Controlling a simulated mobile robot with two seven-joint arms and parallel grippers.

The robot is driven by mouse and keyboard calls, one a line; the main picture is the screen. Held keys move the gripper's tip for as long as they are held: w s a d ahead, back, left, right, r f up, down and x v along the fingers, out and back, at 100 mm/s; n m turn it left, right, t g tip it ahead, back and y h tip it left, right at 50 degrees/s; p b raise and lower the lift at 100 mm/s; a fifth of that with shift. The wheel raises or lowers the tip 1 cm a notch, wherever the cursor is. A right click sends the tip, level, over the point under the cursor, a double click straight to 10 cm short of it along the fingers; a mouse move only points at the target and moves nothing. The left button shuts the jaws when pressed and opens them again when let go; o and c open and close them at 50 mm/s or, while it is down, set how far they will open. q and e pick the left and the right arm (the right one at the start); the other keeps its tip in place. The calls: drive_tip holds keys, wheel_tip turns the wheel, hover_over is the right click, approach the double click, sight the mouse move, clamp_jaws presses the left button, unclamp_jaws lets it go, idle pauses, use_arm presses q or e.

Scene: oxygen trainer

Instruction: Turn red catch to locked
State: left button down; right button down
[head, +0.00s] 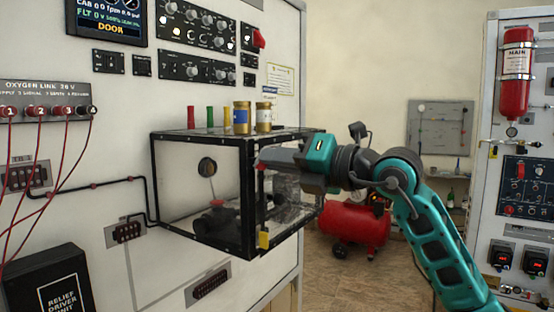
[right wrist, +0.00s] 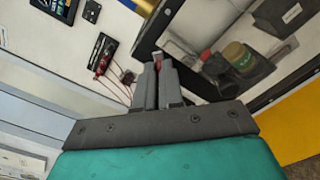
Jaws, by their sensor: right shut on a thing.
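The clear box with black edges (head: 252,215) is mounted on the white panel wall. The red catch (head: 261,167) shows as a small red bit at the upper front edge of the box; it also shows at the fingertips in the right wrist view (right wrist: 158,57). My right gripper (head: 266,157) comes in from the right and is shut on the red catch. The fingers hide most of the catch, so I cannot tell which way it points. A yellow catch (head: 264,240) sits lower on the same box edge. My left gripper is not in view.
Two jars (head: 242,118) and coloured tubes (head: 191,118) stand on the box top. A black relief driver unit (head: 48,280) and red cables (head: 66,150) are at the left. A red compressor (head: 352,222) stands on the floor behind my right arm.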

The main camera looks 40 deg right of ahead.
drive_tip(key=shift+d+f+m+p, duration=0.15)
drive_tip(key=shift+m+p, duration=0.3)
drive_tip(key=shift+m, duration=1.05)
drive_tip(key=shift+f+m+p, duration=0.15)
drive_tip(key=shift+m+p, duration=0.25)
drive_tip(key=shift+m, duration=1.1)
drive_tip(key=shift+d+f+m+p, duration=0.15)
drive_tip(key=shift+m+p, duration=0.3)
drive_tip(key=shift+m, duration=1.05)
drive_tip(key=shift+a, duration=0.1)
drive_tip(key=shift+w, duration=0.1)
drive_tip(key=c, duration=1.3)
unclamp_jaws()
drive_tip(key=shift+o, duration=0.2)
drive_tip(key=b+v, duration=0.2)
drive_tip(key=v, duration=1.1)
drive_tip(key=shift+b, duration=0.35)
